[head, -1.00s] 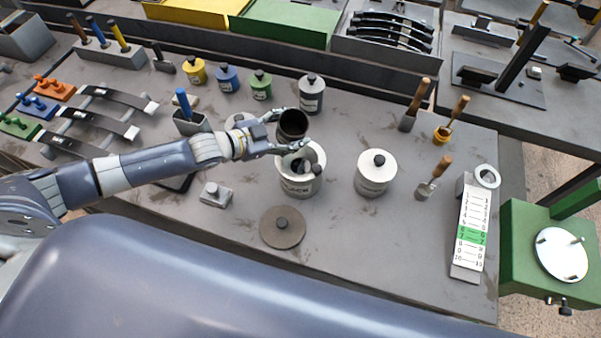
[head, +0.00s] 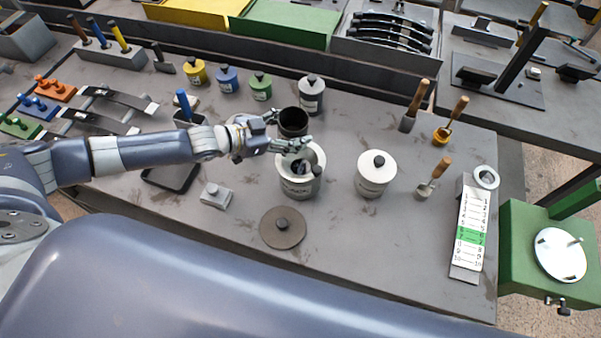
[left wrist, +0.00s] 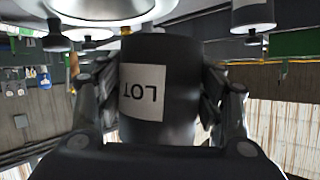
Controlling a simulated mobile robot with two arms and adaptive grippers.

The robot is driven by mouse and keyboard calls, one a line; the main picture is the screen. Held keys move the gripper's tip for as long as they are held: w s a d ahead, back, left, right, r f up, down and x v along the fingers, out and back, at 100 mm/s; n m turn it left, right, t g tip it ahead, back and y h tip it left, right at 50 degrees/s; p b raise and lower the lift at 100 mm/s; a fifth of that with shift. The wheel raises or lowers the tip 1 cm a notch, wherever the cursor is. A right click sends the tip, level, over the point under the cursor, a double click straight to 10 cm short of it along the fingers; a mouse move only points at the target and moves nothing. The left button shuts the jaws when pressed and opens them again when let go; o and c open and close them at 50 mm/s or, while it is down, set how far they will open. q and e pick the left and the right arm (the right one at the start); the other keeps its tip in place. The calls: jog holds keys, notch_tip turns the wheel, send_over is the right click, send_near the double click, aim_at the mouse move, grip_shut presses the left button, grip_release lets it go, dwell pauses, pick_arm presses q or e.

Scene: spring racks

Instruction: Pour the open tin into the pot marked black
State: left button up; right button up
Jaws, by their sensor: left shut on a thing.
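My left gripper (head: 286,131) is shut on a dark open tin (head: 293,128), one finger on each side. The tin is roughly upright, its dark mouth facing up, just behind and above the rim of the pot marked black (head: 298,191). In the left wrist view the tin (left wrist: 158,110) fills the middle between the fingers, with a white "LOT" label upside down. The pot is pale, its lid is off, and dark stuff shows inside, partly hidden by my fingers. A grey-brown round lid (head: 282,228) with a knob lies in front of the pot. My right gripper is not in view.
A white lidded pot (head: 376,175) stands to the right. A brush (head: 433,178) and a numbered scale strip (head: 472,230) are further right.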

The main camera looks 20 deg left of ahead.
aim_at(305, 121)
pick_arm(q)
jog(key=shift+r+n+g+h, duration=0.3)
jog(key=shift+r+n, duration=0.2)
jog(key=shift+r, duration=1.15)
